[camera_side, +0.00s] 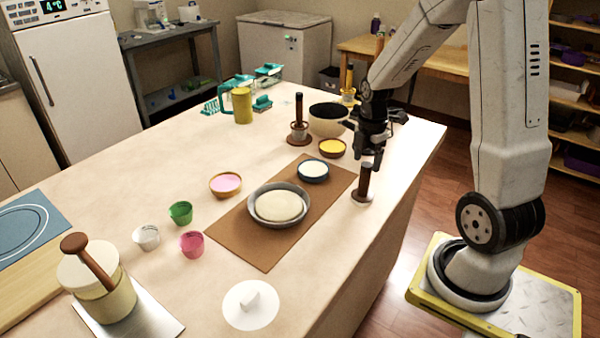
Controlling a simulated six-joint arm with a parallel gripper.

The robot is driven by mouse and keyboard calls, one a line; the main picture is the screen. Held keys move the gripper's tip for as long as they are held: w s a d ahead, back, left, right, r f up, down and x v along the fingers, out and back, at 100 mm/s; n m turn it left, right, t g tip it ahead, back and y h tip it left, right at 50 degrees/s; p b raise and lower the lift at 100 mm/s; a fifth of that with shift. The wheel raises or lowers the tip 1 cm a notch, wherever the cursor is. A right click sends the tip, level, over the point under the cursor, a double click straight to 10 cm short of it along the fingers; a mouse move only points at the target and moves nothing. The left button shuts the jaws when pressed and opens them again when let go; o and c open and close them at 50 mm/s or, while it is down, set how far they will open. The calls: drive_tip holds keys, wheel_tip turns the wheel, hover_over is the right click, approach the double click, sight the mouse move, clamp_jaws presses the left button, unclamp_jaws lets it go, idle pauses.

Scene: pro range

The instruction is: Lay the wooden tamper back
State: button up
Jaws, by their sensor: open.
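A brown wooden tamper (365,180) stands upright on a small pale round base at the right edge of the brown mat (262,248). My gripper (369,156) is open, pointing down just above the top of this tamper. The picture is too small to tell whether the fingers touch its top. A second dark brown upright handle (299,107) stands in a small holder on a round brown saucer (300,141) farther back.
A grey pan with pale dough (279,206) and a small bowl of white (313,170) sit on the mat. Small cups (181,213) are to the left. The table's right edge is clear.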

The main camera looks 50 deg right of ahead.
drive_tip(key=shift+r, duration=1.55)
drive_tip(key=shift+a, duration=0.1)
drive_tip(key=shift+w+a+f+m, duration=0.1)
drive_tip(key=shift+w+a+m, duration=0.15)
drive_tip(key=shift+a, duration=0.2)
drive_tip(key=s+a+f+m+t, duration=0.1)
drive_tip(key=a+f+m+t, duration=0.1)
drive_tip(key=a+m, duration=1.2)
drive_tip(key=a, duration=0.5)
drive_tip(key=shift+a+f+t, duration=0.2)
drive_tip(key=shift+f+t, duration=0.1)
drive_tip(key=shift+f, duration=0.1)
